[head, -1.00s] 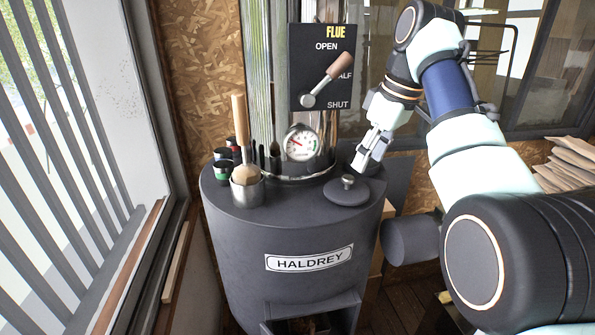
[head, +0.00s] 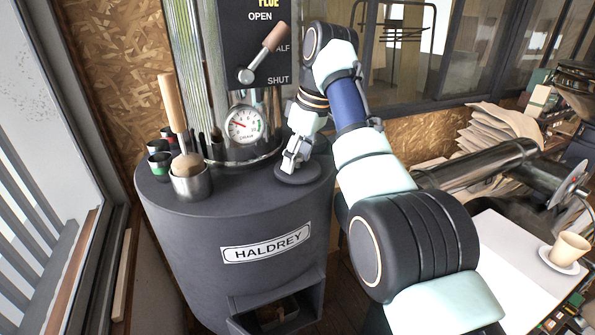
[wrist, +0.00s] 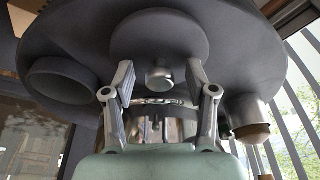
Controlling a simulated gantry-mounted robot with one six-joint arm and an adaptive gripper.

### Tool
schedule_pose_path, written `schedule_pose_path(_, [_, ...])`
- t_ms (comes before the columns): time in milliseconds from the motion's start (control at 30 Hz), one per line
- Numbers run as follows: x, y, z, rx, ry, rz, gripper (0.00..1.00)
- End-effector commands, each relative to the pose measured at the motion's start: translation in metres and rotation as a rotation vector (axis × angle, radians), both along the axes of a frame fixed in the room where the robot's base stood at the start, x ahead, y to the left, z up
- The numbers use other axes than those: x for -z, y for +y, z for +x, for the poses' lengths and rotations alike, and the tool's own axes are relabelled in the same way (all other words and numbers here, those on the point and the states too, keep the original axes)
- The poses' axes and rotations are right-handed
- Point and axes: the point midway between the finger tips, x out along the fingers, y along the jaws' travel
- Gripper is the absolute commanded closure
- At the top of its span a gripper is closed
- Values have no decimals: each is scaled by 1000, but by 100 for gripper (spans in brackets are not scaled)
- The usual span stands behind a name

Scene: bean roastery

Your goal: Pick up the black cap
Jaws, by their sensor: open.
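The black cap (head: 302,178), a round dark disc with a small metal knob, lies flat on the right of the dark drum's top (head: 235,195). In the wrist view the cap (wrist: 160,35) shows at the top middle, with its knob (wrist: 160,77) between the fingers. My gripper (head: 292,163) is right at the cap in the head view and partly hides its knob. In the wrist view my gripper (wrist: 160,82) is open, one finger on each side of the knob, with gaps visible on both sides.
A metal cup (head: 191,185) with a wooden-handled brush (head: 172,105) and several small tins (head: 160,160) stand at the left of the drum top. A gauge (head: 243,124) and the flue lever (head: 263,52) rise behind. A cup on a saucer (head: 566,252) is far right.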

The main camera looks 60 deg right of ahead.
Motion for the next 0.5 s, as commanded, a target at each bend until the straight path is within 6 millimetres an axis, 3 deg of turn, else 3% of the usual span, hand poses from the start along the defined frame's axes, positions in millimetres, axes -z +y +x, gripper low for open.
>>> schedule_pose_path(133, [-1,0,0,0,0,0,45])
schedule_pose_path(400, [-1,0,0,0,0,0,90])
schedule_pose_path(467, [-1,0,0,0,0,0,100])
schedule_pose_path(500, [-1,0,0,0,0,0,100])
